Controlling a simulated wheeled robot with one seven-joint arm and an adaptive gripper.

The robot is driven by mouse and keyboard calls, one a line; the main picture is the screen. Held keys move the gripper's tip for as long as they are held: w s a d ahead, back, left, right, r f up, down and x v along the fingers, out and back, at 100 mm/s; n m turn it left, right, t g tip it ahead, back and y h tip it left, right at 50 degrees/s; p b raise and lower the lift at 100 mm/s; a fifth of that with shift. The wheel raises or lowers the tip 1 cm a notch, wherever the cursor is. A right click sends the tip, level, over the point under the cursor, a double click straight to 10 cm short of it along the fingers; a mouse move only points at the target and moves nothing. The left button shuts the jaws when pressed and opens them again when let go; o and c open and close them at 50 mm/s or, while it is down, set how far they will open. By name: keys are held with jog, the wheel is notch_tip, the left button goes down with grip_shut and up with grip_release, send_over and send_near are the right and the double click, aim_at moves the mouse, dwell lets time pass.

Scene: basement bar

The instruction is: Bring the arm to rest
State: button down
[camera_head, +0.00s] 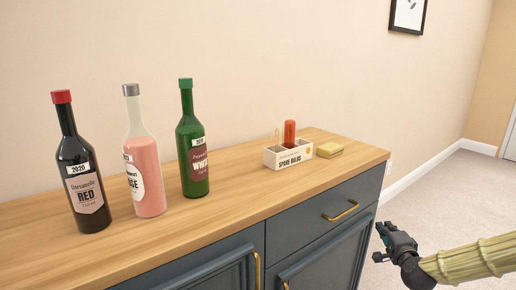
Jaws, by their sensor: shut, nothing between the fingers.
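My gripper (382,240) is at the lower right, at the end of my arm, which comes in from the right edge. It is shut and holds nothing. It is in front of the carpet, just right of the cabinet's right end, and lower in the picture than the wooden top. It looks apart from the cabinet, though the exact gap is hard to tell.
The blue cabinet (310,228) has a wooden top (240,222) and brass handles. On it stand a red wine bottle (82,175), a rosé bottle (147,170), a green bottle (191,145), a bulb box (289,157) and a yellow block (329,150). Carpet (450,200) at right is clear.

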jog(key=s+a+f+n+g+y, duration=0.2)
jog(key=s+a+f+n+g, duration=0.15)
jog(key=s+a+f, duration=0.4)
jog(key=s+a+f+n+g+y, duration=0.1)
jog(key=s+a+f+n+g, duration=0.3)
jog(key=a+f, duration=0.6)
jog(key=s+a+f+n+g, duration=0.2)
jog(key=s+f+n+g, duration=0.1)
jog(key=s+f, duration=0.65)
jog(key=s+a+f+n+g, duration=0.2)
jog(key=s+f+n+g, duration=0.3)
jog(key=s, duration=0.7)
jog(key=s+f+n+g+h, duration=0.1)
jog(key=s+f+n, duration=0.15)
jog(key=s, duration=1.25)
notch_tip(320, 180, up, 19)
jog(key=p, duration=2)
jog(key=shift+w+a+r, duration=0.2)
jog(key=shift+w+a, duration=0.05)
jog(key=shift+a, duration=0.15)
